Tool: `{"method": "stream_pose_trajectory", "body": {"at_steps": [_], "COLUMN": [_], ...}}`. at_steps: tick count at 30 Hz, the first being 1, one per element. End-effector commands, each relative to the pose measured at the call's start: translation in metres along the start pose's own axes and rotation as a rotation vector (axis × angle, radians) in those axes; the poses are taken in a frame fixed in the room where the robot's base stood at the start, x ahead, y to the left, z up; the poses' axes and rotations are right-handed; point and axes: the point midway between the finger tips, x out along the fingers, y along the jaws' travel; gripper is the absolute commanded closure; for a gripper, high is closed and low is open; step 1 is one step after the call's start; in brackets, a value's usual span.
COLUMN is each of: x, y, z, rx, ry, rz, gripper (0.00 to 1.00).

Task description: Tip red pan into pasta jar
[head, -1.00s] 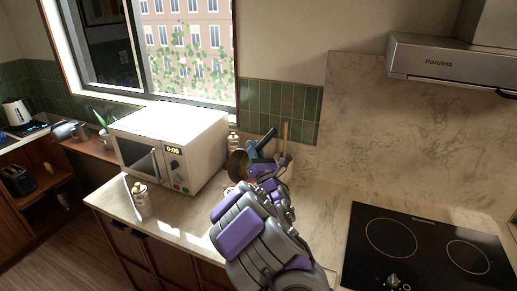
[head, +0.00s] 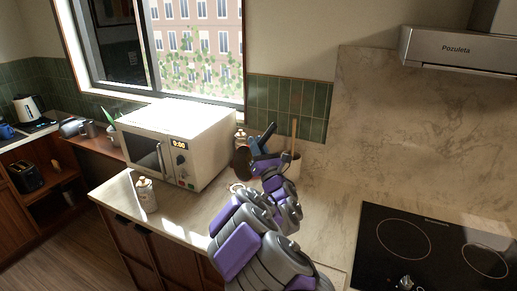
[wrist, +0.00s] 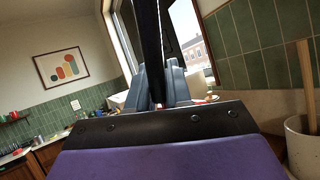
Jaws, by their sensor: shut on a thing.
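My gripper (head: 263,143) is over the counter, right of the microwave. It is shut on the black handle of a pan (head: 241,160), whose round body looks dark brown-red and tilted in the head view. In the wrist view, the blue-grey fingers (wrist: 156,86) close around the black handle, which stands upright; the pan's body is hidden there. A pale round rim (head: 237,187) shows on the counter just below the pan, mostly hidden behind my arm; I cannot tell whether it is the pasta jar. The pan's contents are not visible.
A white microwave (head: 183,143) stands left of the gripper. A white pot (head: 293,167) with a wooden utensil stands close on the right. A black cooktop (head: 430,250) lies further right, with bare counter between.

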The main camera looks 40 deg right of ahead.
Motion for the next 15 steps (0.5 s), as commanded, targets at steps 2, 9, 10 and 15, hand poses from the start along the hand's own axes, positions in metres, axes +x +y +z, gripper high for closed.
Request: {"method": "stream_pose_trajectory", "body": {"at_steps": [2,9,10,15], "x": [-0.001,-0.002,-0.003,-0.004], "y": [0.001,0.007,0.008,0.013], "z": [-0.001,-0.002,-0.002,-0.003], "rx": [-0.013,-0.048,-0.052,-0.079], "ry": [-0.005,-0.009,-0.009,-0.011], "rz": [0.008,0.028,0.031,0.047], "gripper": [1.00,1.00,1.00,1.00]}}
